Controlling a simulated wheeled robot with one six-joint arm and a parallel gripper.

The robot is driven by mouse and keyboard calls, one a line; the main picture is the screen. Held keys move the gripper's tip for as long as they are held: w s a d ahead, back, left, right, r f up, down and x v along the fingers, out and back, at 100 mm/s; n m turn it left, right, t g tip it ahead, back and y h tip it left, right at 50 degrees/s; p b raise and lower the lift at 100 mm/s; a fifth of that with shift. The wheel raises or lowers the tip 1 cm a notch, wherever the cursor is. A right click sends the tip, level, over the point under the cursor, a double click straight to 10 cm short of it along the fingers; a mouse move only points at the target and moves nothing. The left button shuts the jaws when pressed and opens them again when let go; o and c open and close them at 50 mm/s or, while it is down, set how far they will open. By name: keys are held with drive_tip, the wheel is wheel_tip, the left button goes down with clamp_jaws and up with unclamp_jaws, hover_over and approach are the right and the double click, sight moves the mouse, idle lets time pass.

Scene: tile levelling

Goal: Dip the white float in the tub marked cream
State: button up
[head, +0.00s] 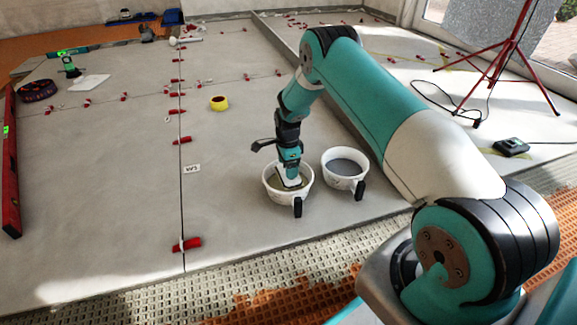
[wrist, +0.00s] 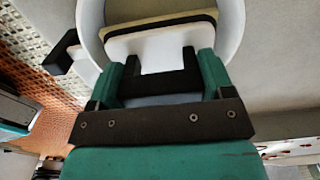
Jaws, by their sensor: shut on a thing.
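My gripper (head: 290,165) is over the left of two white tubs and points down into it. In the wrist view my gripper (wrist: 162,75) is shut on the white float (wrist: 160,48), a pale block with a dark and tan layer on its far side. The float also shows in the head view (head: 292,179), inside the mouth of the left tub (head: 299,199). That tub holds something yellowish-olive; its rim also shows in the wrist view (wrist: 233,30). The right tub (head: 345,183) holds grey material. No marking is readable on either tub, and float contact with the contents is unclear.
Red clips (head: 187,244) line the joints. A red level (head: 10,165) lies at the left edge. A red tripod (head: 497,60) with a cable stands at the back right.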

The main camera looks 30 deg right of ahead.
drive_tip(key=shift+r+p, duration=2.85)
drive_tip(key=shift+r, duration=1)
